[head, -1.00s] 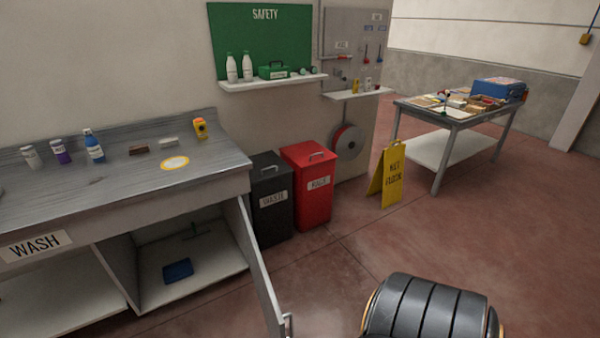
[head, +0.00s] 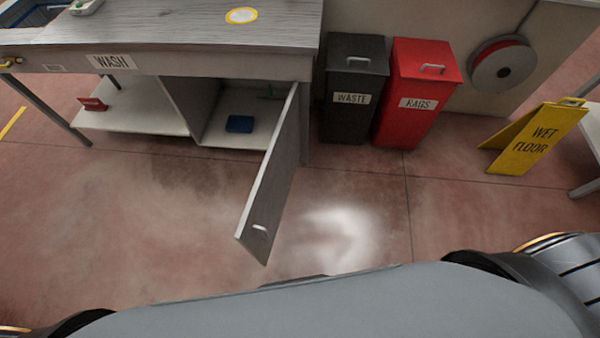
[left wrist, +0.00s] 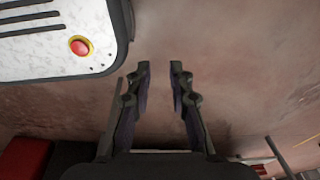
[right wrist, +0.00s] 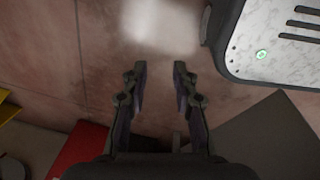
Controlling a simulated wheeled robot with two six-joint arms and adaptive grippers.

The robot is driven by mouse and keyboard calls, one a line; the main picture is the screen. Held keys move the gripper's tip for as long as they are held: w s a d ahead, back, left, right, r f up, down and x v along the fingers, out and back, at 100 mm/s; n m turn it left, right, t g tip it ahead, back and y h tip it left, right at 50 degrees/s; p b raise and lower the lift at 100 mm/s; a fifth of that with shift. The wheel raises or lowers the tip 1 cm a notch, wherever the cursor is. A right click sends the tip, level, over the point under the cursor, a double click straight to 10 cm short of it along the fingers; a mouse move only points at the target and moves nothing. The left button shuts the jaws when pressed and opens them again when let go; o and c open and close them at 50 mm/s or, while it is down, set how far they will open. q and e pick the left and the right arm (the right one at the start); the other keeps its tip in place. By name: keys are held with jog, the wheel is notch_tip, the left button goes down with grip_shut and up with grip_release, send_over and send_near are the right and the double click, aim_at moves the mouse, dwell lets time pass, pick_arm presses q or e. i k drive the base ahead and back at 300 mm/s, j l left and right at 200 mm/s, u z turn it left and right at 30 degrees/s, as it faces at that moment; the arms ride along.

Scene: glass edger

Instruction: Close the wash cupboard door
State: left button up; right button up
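The wash cupboard door (head: 272,178) stands wide open in the head view, swung out from the right side of the cupboard toward me. Its small pale handle (head: 260,229) is near the door's free lower end. The open cupboard (head: 218,138) below the WASH bench holds a blue item (head: 240,124). My left gripper (left wrist: 161,68) is open and empty above the floor in the left wrist view. My right gripper (right wrist: 161,68) is open and empty above the floor in the right wrist view. Neither gripper shows in the head view.
A black WASTE bin (head: 350,115) and a red RAGS bin (head: 412,112) stand right of the cupboard. A yellow wet floor sign (head: 540,137) stands farther right. The WASH bench top (head: 170,28) is above the cupboard. The floor left of the door is clear.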

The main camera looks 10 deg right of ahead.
aim_at(256, 231)
jog(key=k+l+z, duration=0.15)
jog(key=k+l, duration=0.55)
jog(key=k+l+z, duration=0.1)
jog(key=k+l, duration=0.55)
jog(key=l, duration=0.25)
